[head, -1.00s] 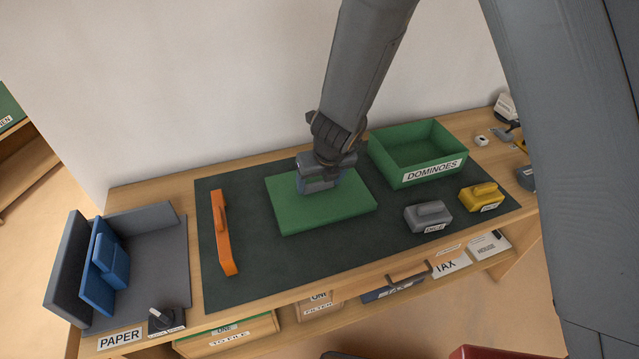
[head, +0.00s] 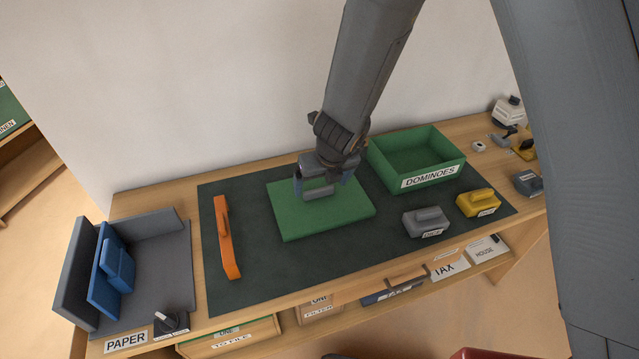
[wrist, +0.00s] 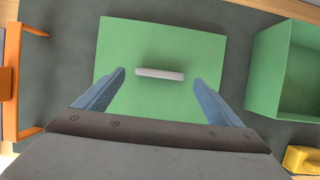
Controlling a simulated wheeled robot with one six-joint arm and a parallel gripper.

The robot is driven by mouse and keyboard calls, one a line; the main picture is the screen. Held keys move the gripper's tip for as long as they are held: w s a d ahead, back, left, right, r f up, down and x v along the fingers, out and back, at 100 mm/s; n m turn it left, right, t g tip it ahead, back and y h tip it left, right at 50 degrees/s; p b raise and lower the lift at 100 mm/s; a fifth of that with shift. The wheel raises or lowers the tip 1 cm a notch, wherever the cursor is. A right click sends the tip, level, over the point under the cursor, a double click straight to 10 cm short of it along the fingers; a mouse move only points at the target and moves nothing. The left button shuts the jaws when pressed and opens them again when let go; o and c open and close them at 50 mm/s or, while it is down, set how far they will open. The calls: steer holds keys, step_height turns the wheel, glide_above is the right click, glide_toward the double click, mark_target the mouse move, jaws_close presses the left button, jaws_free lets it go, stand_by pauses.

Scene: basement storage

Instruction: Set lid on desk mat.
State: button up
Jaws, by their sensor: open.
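The green lid (head: 300,215) lies flat on the dark desk mat (head: 262,272), between an orange handle-like piece and a green box. A grey handle (head: 319,192) stands at the middle of the lid. My gripper (head: 322,184) is open just above the lid, its fingers at either side of the handle and apart from it.
The open green DOMINOES box (head: 432,178) stands right of the lid. Grey (head: 426,222) and yellow (head: 479,203) DICE containers sit at the mat's right. An orange piece (head: 226,238) lies at the left. A grey PAPER holder (head: 160,265) stands at the desk's left end.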

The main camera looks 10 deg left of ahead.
steer(key=p+v, duration=0.5)
steer(key=v, duration=0.4)
steer(key=shift+p, duration=0.3)
steer(key=s+d+r+n, duration=0.4)
steer(key=d+n, duration=0.6)
steer(key=s+d+r+n+g+h, duration=0.1)
steer(key=s+d+r+n, duration=0.3)
steer(key=d+n, duration=0.6)
steer(key=s+d+r+n+h, duration=0.1)
steer(key=s+d+r+n, duration=0.2)
steer(key=d+n, duration=0.6)
steer(key=shift+s+d+r+n+g, duration=0.3)
steer(key=shift+s+d+r+n, duration=0.1)
steer(key=shift+d+r, duration=0.15)
